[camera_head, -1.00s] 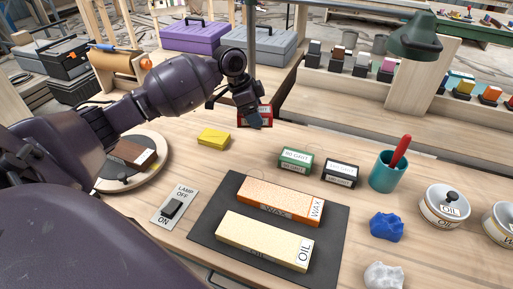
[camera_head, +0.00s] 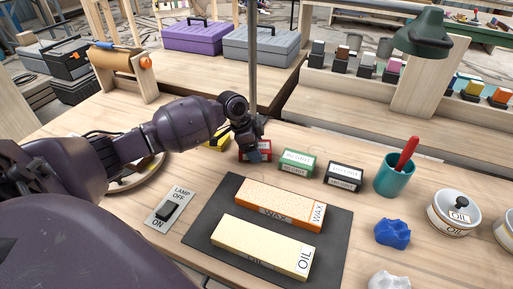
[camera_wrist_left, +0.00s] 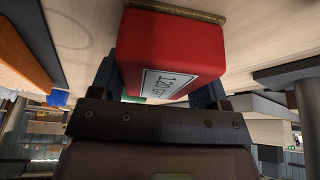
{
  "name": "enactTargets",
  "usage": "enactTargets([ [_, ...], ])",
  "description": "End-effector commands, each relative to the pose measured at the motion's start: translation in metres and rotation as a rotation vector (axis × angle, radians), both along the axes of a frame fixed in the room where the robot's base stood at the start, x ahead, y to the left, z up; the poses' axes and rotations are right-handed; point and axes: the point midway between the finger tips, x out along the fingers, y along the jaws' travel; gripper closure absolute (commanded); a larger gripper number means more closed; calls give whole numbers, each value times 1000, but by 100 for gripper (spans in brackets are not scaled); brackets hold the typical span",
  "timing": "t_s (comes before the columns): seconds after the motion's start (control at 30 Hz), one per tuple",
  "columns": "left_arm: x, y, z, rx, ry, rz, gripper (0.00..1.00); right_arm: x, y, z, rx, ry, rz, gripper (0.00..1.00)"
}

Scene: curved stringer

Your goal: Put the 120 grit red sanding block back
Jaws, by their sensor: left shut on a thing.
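The red sanding block (camera_head: 262,147) is beside the green block in the head view, at the left end of the row. My left gripper (camera_head: 252,150) is shut on it and partly covers it. In the left wrist view the red block (camera_wrist_left: 175,45) sits between the fingers, with a white label reading 120 and a tan edge at its far side. It is at or close to the tabletop; I cannot tell whether it touches. The green 80 grit block (camera_head: 297,163) and a black block (camera_head: 344,176) stand to its right. My right gripper is not in view.
A yellow block (camera_head: 216,140) is just left of my gripper, partly behind my arm. Wax (camera_head: 280,203) and oil (camera_head: 262,246) blocks lie on a dark mat (camera_head: 205,226) in front. A teal cup (camera_head: 393,177) stands right. A lamp post (camera_head: 252,60) rises behind.

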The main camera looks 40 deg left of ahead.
Motion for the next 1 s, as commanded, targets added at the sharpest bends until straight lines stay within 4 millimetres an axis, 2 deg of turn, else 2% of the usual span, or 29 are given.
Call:
enactTargets([
  [0.37, 1, 0, -2, 0, -4, 0, 57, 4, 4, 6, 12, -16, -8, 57],
  [0.4, 1, 0, -2, 0, -4, 0, 28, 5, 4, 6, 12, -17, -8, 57],
  [0.57, 1, 0, -2, 0, -3, 0, 6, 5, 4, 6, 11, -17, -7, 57],
  [0.87, 1, 0, 0, 0, -4, -1, 6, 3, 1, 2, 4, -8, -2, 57],
  [1.0, -1, 4, 13, 2, -7, 0, 6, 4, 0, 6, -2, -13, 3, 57],
])
